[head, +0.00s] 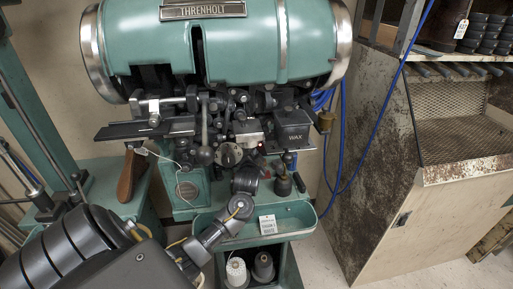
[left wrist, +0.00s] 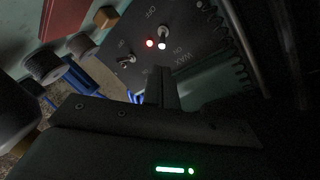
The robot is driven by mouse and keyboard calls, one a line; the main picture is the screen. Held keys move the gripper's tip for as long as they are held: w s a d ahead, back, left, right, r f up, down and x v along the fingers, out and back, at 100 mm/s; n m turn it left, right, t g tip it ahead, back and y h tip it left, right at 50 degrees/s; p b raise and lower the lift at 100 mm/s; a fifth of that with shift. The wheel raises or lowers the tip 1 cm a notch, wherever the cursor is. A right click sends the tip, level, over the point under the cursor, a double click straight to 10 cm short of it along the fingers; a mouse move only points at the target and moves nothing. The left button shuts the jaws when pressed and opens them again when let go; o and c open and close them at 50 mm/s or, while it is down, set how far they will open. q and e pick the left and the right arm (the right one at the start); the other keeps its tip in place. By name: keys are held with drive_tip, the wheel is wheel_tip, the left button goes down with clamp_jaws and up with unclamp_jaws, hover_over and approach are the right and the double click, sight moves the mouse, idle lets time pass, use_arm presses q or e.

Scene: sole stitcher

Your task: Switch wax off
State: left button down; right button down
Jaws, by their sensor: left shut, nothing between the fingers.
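The wax unit is a dark box (head: 291,132) marked WAX on the front of the green stitcher. In the left wrist view its dark panel (left wrist: 200,35) shows tilted, with WAX, ON and OFF lettering. A small metal toggle switch (left wrist: 162,36) stands on it beside a lit red lamp (left wrist: 150,43). A second toggle (left wrist: 127,60) sits to the left. My left gripper (head: 257,168) is in front of the machine, just below the wax box. Its shut, empty fingers (left wrist: 160,88) point at the panel, apart from the toggle in the picture. My right gripper is not in view.
Levers and knobs (head: 205,152) crowd the machine front to the left of the wax box. A green tray (head: 300,218) with a white tag lies below, over thread cones (head: 237,270). A rusty cabinet (head: 375,170) and blue hoses stand to the right.

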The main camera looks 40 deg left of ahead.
use_arm(q)
drive_tip(key=x, duration=0.6)
drive_tip(key=shift+w+a+f, duration=0.15)
drive_tip(key=shift+w, duration=0.1)
